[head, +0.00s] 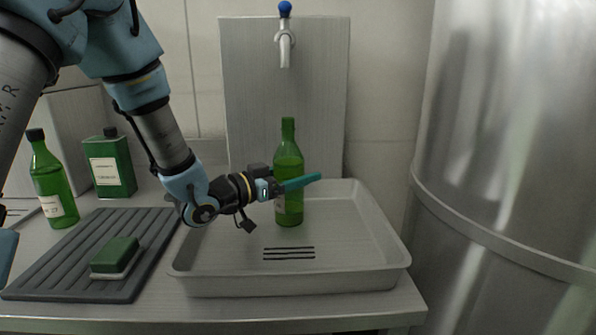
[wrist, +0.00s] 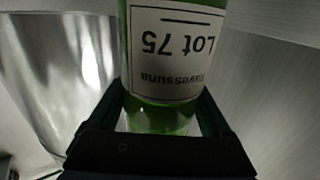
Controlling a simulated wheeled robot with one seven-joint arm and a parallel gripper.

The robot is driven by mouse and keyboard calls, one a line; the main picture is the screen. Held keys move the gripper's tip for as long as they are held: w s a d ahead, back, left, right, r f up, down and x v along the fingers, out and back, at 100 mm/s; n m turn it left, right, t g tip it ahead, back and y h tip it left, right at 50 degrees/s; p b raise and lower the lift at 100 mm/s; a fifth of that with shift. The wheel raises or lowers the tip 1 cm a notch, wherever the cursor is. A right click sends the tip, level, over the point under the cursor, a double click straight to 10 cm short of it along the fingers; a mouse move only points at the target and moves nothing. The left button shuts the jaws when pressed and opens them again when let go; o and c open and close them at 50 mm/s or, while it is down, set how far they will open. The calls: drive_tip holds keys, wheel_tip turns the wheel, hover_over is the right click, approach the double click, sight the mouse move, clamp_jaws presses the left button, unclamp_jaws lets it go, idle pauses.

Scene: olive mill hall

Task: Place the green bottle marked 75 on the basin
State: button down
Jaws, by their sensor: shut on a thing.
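The green bottle marked 75 (head: 288,163) is upright over the shallow metal basin (head: 395,252) in the head view. In the wrist view the bottle (wrist: 160,119) shows its white label, upside down, reading "Lot 75". My gripper (head: 298,184) is shut on the bottle, with a finger on each side of it in the wrist view (wrist: 165,108). The bottle's base appears at or just above the basin floor; I cannot tell whether it touches. My gripper hides part of the bottle in the head view.
A tap (head: 285,45) hangs above the basin's back. A dark ribbed mat (head: 60,262) with a green sponge (head: 115,256) lies left. Another green bottle (head: 50,180) and a green tin (head: 110,165) stand behind it. A large steel tank (head: 510,150) stands right. The basin's right side is clear.

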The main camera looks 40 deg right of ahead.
drive_tip(key=shift+w+d, duration=0.1)
drive_tip(key=shift+w, duration=0.05)
drive_tip(key=shift+f, duration=0.15)
unclamp_jaws()
drive_tip(key=shift+f, duration=0.1)
drive_tip(key=a+b, duration=0.2)
drive_tip(key=a, duration=0.5)
drive_tip(key=shift+w+a, duration=0.25)
drive_tip(key=shift+w, duration=0.1)
drive_tip(key=shift+r, duration=0.2)
